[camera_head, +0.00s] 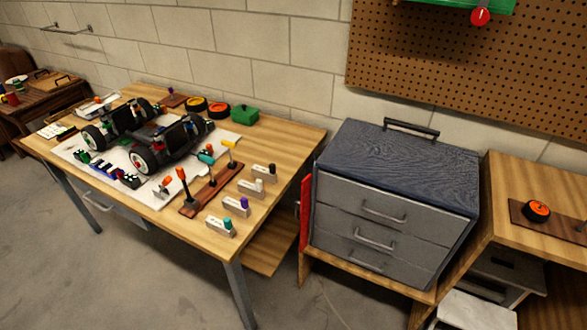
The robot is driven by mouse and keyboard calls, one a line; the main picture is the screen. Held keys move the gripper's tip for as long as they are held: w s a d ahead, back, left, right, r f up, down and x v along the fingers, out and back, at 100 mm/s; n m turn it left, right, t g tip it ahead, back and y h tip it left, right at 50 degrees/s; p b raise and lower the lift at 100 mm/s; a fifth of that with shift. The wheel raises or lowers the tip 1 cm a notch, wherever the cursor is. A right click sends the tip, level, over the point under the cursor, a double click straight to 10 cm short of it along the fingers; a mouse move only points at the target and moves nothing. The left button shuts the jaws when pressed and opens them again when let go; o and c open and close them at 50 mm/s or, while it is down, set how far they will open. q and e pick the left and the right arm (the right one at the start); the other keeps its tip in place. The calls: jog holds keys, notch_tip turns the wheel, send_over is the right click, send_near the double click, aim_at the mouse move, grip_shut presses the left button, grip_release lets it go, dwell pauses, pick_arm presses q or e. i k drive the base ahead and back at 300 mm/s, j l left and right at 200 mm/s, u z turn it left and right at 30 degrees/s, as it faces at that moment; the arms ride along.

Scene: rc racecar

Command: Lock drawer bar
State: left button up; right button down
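A grey drawer cabinet (330,232) with a dark wood-grain top stands right of the middle. It has three stacked drawers, each with a metal handle; the top one's handle (384,216) is the highest. The drawers look closed. A dark carrying handle (411,128) sits at the back of the cabinet's top. A narrow red upright piece (305,212) shows along the cabinet's left side; I cannot tell whether it is the drawer bar. Neither of my grippers is in view.
The cabinet rests on a low wooden shelf between two benches. The left workbench (297,137) carries an RC car (150,130) and a rack of screwdrivers (205,192). The right bench (535,178) holds an orange-black wheel (536,211). Bare floor lies in front.

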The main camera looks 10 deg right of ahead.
aim_at(305, 203)
jog(key=j+z, duration=0.15)
jog(key=z, duration=0.8)
jog(key=j+z, duration=0.75)
jog(key=j, duration=0.15)
jog(key=j+z, duration=0.1)
jog(key=j, duration=0.2)
jog(key=k+j+z, duration=0.15)
jog(key=j, duration=0.15)
jog(key=k+j+z, duration=0.1)
jog(key=j, duration=0.2)
jog(key=k+j, duration=0.15)
jog(key=j, duration=0.2)
jog(key=k+j, duration=0.1)
jog(key=j, duration=0.3)
jog(key=k+j, duration=0.15)
jog(key=j, duration=0.2)
jog(key=k+j+z, duration=0.1)
jog(key=j, duration=0.25)
jog(key=i+l+u, duration=0.5)
jog(key=u, duration=0.15)
jog(key=i, duration=0.1)
